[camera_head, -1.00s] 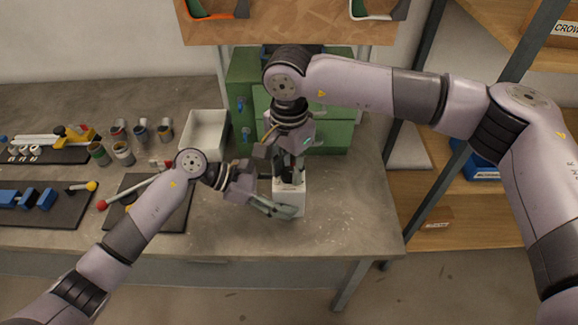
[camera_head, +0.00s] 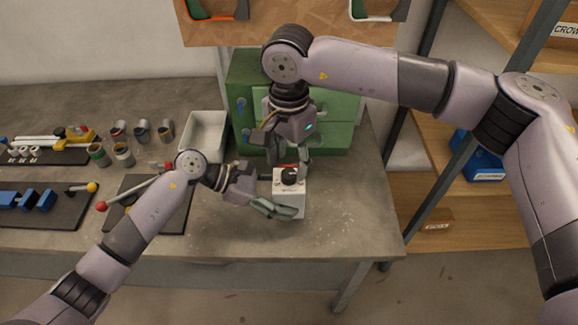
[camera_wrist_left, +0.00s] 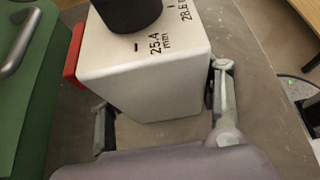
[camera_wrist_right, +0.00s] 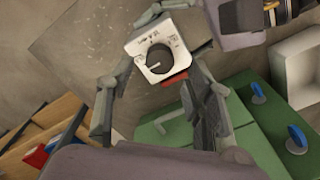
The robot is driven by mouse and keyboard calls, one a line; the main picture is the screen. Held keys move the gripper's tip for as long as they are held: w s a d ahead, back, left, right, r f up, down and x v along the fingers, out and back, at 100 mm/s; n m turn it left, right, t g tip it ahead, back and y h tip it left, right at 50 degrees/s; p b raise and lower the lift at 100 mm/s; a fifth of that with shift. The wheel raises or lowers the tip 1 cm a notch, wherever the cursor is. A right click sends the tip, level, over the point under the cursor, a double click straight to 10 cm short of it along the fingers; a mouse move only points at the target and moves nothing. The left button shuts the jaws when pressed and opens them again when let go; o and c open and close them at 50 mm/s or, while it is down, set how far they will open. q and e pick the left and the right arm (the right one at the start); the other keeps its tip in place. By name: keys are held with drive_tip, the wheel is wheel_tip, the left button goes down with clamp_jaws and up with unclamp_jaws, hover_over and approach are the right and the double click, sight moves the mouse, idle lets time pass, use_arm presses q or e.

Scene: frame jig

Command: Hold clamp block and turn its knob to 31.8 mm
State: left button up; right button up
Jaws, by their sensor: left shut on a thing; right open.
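The white clamp block (camera_head: 289,203) stands near the front of the bench, with its black knob (camera_head: 289,176) on top and a red part (camera_wrist_right: 174,79) at its far side. My left gripper (camera_head: 274,204) is shut on the block, one finger on each side. The left wrist view shows the block (camera_wrist_left: 150,75) with the marks 25.4 mm and 28.6, and the lower part of the knob (camera_wrist_left: 128,12). The knob's pointer setting is too small to read.
A green drawer cabinet (camera_head: 335,138) stands close behind my right gripper. A white tray (camera_head: 205,133) is to its left. Dark mats (camera_head: 170,215) with tools and several cups (camera_head: 123,155) lie further left. The bench right of the block is clear.

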sight(289, 173)
use_arm(q)
drive_tip(key=shift+f, duration=0.1)
use_arm(e)
wheel_tip(289, 173, up, 9)
drive_tip(key=shift+f, duration=0.1)
use_arm(q)
drive_tip(key=o, duration=1.2)
drive_tip(key=shift+o, duration=0.2)
drive_tip(key=shift+a, duration=0.1)
